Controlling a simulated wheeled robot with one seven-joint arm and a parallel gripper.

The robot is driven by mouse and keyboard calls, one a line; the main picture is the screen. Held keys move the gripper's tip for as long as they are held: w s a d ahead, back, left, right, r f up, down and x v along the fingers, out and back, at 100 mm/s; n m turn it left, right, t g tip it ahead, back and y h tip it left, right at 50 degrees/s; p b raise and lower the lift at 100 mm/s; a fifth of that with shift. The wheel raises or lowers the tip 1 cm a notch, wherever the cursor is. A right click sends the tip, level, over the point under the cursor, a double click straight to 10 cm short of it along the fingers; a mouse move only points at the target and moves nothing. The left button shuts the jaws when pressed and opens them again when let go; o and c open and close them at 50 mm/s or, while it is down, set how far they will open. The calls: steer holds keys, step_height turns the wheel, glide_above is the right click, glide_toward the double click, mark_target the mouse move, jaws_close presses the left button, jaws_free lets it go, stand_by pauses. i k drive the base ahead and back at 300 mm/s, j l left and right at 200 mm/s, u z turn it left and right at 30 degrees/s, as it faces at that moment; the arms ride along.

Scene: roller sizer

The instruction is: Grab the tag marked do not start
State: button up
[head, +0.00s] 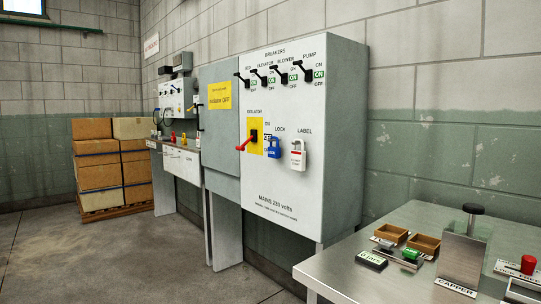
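A white tag with a red band (297,155) hangs on the front of the grey electrical cabinet (290,190), under the word LABEL. Its print is too small to read, so I cannot confirm that it says do not start. A blue padlock (273,148) hangs just left of it, under the word LOCK. The red isolator handle (243,145) sits further left on a yellow plate and points down and left. My gripper is not in view.
Several black breaker levers (289,77) line the cabinet's top. A metal bench (410,225) at the lower right holds small wooden trays (391,233), a green-topped block (411,254) and a capper (461,250). Stacked boxes (100,165) stand far left. The floor at left is clear.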

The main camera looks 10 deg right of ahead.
mark_target(299, 157)
steer(key=i+j, duration=0.85)
steer(key=i, duration=0.15)
steer(key=i+j, duration=0.85)
steer(key=i, duration=0.2)
steer(key=i+j+z, duration=0.1)
steer(key=z, duration=0.4)
steer(key=i+j+z, duration=0.1)
steer(key=z, duration=0.35)
steer(key=i+j+z, duration=0.1)
steer(key=j+z, duration=0.15)
steer(key=z, duration=0.25)
steer(key=j+z, duration=0.15)
steer(key=z, duration=0.35)
